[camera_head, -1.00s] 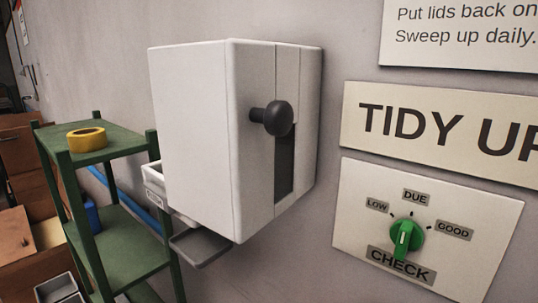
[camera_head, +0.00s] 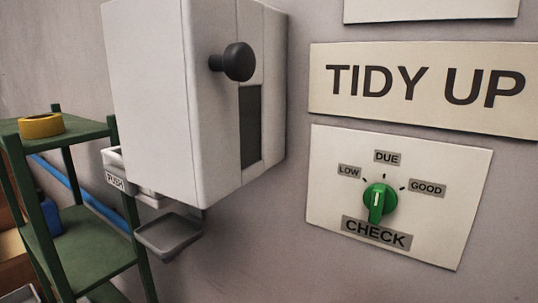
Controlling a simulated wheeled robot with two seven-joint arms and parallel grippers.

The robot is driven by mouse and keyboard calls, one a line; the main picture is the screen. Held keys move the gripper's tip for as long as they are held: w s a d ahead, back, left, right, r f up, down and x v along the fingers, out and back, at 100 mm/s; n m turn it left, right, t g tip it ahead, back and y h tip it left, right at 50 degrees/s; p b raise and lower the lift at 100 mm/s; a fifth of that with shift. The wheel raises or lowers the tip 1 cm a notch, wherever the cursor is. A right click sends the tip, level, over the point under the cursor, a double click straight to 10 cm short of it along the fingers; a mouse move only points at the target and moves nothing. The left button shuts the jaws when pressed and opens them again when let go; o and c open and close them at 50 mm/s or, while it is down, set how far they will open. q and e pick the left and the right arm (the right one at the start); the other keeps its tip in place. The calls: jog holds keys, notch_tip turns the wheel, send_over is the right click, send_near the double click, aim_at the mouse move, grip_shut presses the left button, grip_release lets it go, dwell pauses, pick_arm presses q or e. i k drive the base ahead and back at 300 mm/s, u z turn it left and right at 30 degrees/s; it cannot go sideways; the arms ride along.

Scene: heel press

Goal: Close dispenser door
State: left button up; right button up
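The white dispenser (camera_head: 150,100) is mounted on the wall left of centre in the head view. A black round knob (camera_head: 238,62) sticks out from its right-hand face. A dark narrow window (camera_head: 250,125) lies below and right of the knob. A vertical seam runs down that face beside the window. I cannot tell from this angle how far the door is open. A white part labelled PUSH (camera_head: 115,181) shows low at the left, and a grey drip tray (camera_head: 170,235) sits underneath. Neither of my grippers is in view.
A green shelf (camera_head: 85,250) with a yellow tape roll (camera_head: 41,125) stands at the left, close to the dispenser. A blue pipe (camera_head: 80,190) runs along the wall behind it. On the right are a TIDY UP sign (camera_head: 420,88) and a panel with a green dial (camera_head: 380,200).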

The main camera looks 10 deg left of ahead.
aim_at(198, 87)
jog(key=k, duration=0.5)
jog(key=u, duration=1.1)
jog(key=i, duration=0.65)
jog(key=z, duration=0.35)
